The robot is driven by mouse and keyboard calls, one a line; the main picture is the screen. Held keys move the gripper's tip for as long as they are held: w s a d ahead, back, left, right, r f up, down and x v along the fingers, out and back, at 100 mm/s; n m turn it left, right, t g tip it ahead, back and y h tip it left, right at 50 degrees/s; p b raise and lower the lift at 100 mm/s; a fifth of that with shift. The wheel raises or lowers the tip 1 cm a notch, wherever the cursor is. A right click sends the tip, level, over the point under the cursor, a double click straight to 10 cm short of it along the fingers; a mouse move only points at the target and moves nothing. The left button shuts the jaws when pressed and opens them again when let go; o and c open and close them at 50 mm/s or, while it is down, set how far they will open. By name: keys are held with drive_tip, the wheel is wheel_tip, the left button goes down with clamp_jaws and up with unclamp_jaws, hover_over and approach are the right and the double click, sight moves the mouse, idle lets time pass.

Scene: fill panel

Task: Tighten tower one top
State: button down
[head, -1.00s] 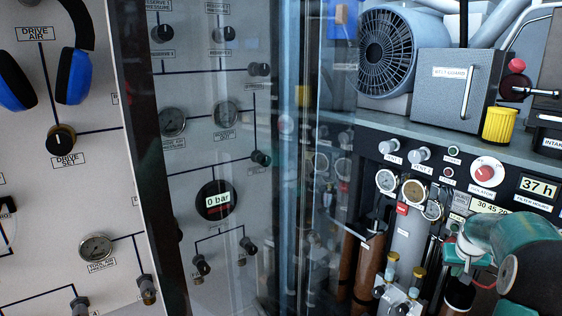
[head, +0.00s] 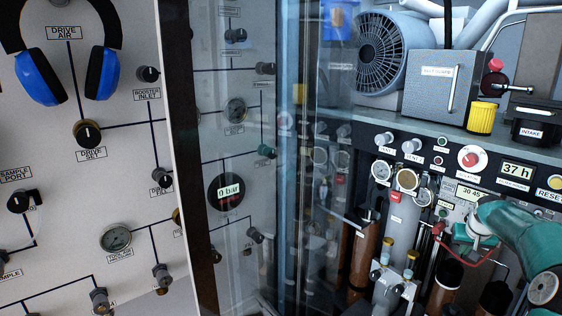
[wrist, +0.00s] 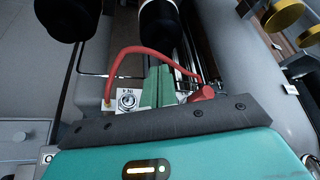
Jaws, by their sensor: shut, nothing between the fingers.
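Several brown cylindrical towers stand at the lower right of the head view. One (head: 441,291) has a black top (head: 448,273), and another black top (head: 495,297) is to its right. A third brown tower (head: 362,258) stands further left. I cannot read which is tower one. In the wrist view, a black rounded top (wrist: 158,27) is ahead of my gripper (wrist: 158,80), and another dark one (wrist: 68,18) is at upper left. My gripper is shut and empty, apart from these tops. It also shows in the head view (head: 460,236), where its tips are hard to make out.
A red hose (head: 487,262) curves close by my gripper; it also shows in the wrist view (wrist: 152,50). Gauges (head: 408,179) and an instrument panel (head: 518,168) stand behind. A clear screen (head: 240,120) and a valve panel (head: 105,190) fill the left.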

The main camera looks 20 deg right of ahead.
sight(451, 267)
drive_tip(key=shift+s+d+f, duration=0.15)
drive_tip(key=shift+f, duration=1.6)
drive_tip(key=shift+s+d+f, duration=0.1)
drive_tip(key=shift+d+f, duration=0.05)
drive_tip(key=shift+f, duration=1.55)
drive_tip(key=shift+w, duration=0.6)
drive_tip(key=shift+w+a, duration=0.2)
drive_tip(key=shift+a, duration=0.15)
drive_tip(key=shift+w+a, duration=0.25)
